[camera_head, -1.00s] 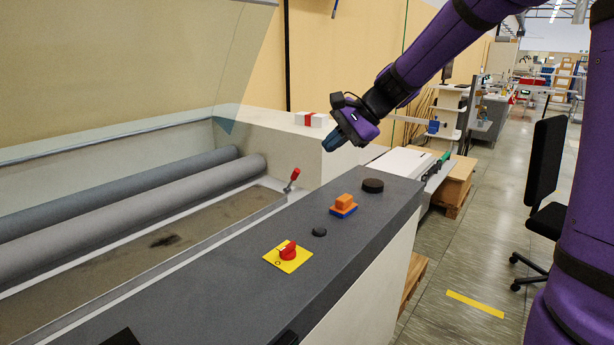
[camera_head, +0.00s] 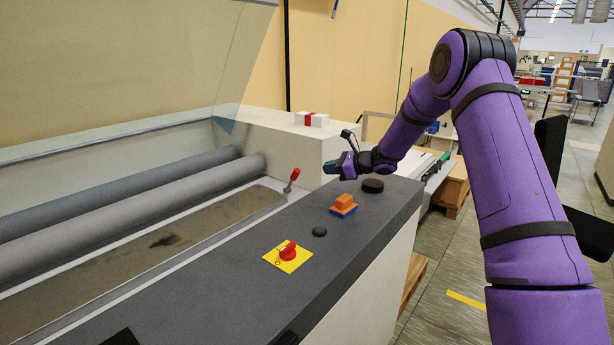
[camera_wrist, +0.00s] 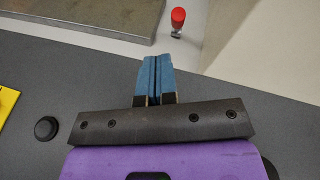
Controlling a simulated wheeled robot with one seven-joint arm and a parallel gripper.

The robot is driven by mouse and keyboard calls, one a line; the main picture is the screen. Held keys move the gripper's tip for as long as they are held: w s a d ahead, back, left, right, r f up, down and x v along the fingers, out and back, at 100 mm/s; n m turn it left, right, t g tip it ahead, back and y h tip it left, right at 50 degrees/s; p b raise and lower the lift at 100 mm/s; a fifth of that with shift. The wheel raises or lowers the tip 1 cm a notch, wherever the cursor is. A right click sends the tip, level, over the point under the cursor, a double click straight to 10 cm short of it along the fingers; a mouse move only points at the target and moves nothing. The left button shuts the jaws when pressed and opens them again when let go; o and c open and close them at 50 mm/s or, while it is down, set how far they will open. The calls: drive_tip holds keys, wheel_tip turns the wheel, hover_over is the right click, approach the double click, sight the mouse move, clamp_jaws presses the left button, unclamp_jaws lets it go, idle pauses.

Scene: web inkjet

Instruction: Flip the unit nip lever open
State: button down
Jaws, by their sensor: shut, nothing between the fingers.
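The nip lever with its red knob (camera_head: 294,174) stands on a short metal stem at the right end of the rollers, by the tray edge, leaning up and slightly right in the head view. In the wrist view the red knob (camera_wrist: 178,17) shows at the top, a little beyond and to the right of my fingertips. My gripper (camera_head: 329,167) is above the far end of the dark console, to the right of the lever and apart from it. Its blue fingers (camera_wrist: 156,60) are together with nothing between them.
The dark console (camera_head: 240,290) carries a red rotary switch (camera_head: 288,251) on a yellow plate, a small black button (camera_head: 319,232), an orange block on a blue base (camera_head: 344,204) and a black puck (camera_head: 373,186). Grey rollers (camera_head: 140,205) lie left of the lever. A white housing wall rises behind.

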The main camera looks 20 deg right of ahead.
sight(299, 171)
drive_tip(key=shift+w+d+f+m+t, duration=0.2)
drive_tip(key=shift+w+d+f+m, duration=0.2)
drive_tip(key=shift+f, duration=0.25)
drive_tip(key=shift+w+d+f+m+t, duration=0.2)
drive_tip(key=shift+w+d+f+m, duration=0.15)
drive_tip(key=shift+w+f, duration=0.2)
drive_tip(key=shift+f, duration=0.1)
drive_tip(key=x, duration=1)
drive_tip(key=shift+d, duration=0.1)
drive_tip(key=shift+w+a+r, duration=0.35)
drive_tip(key=shift+w+r, duration=0.15)
drive_tip(key=shift+r, duration=0.05)
